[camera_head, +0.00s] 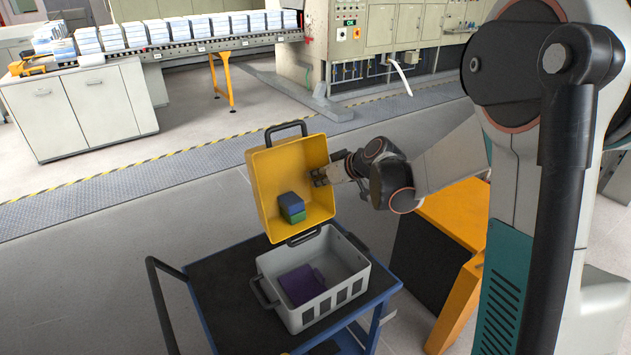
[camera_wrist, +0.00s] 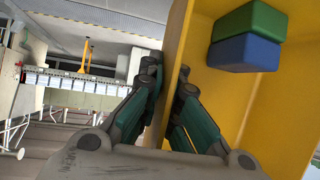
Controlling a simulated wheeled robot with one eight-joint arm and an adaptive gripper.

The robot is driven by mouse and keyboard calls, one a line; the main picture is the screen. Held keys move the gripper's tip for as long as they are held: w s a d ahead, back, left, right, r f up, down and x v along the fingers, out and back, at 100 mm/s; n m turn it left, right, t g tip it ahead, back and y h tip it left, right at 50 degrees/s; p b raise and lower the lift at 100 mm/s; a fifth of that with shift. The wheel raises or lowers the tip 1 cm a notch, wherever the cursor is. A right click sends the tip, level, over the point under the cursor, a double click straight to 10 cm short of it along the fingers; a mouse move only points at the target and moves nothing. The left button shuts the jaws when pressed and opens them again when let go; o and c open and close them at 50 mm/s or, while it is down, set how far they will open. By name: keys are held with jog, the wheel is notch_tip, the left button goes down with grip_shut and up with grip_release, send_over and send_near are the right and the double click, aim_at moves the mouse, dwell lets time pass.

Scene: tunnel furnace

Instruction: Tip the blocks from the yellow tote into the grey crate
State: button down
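The yellow tote (camera_head: 272,172) is held up and tilted steeply, its opening facing the head camera. Its lower edge is over the far side of the grey crate (camera_head: 338,296). A blue block (camera_head: 291,201) and a green block (camera_head: 296,217) are inside the tote near its lower part; the wrist view shows the green block (camera_wrist: 248,20) and blue block (camera_wrist: 243,53) touching. A purple block (camera_head: 301,284) lies in the crate; whether it is one or more pieces I cannot tell. My gripper (camera_head: 322,176) is shut on the tote's right side wall, one finger on each side (camera_wrist: 165,95).
The crate stands on a dark-topped blue cart (camera_head: 220,293) with a handle at left. An orange and black stand (camera_head: 445,240) is right of the cart. A conveyor (camera_head: 200,45) with stacked boxes and grey cabinets are at the back. Floor at left is clear.

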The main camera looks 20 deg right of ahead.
jog(key=shift+s+d+r+t+y+b, duration=0.15)
jog(key=shift+s+r+t+b, duration=0.05)
jog(key=shift+s+t+b, duration=0.2)
jog(key=shift+s+d+r+t+y+b, duration=0.1)
jog(key=shift+s+r+t+y+b, duration=0.05)
jog(key=shift+s+t+b, duration=0.3)
jog(key=s+d+r+n+t+y+b, duration=0.1)
jog(key=s+d+r+t+y+b, duration=0.1)
jog(key=s+t+b, duration=0.4)
jog(key=shift+s+d+r+t+y+b, duration=0.15)
jog(key=shift+s+r+t+y+b, duration=0.15)
jog(key=shift+y+b, duration=0.35)
dwell(0.3)
dwell(1.7)
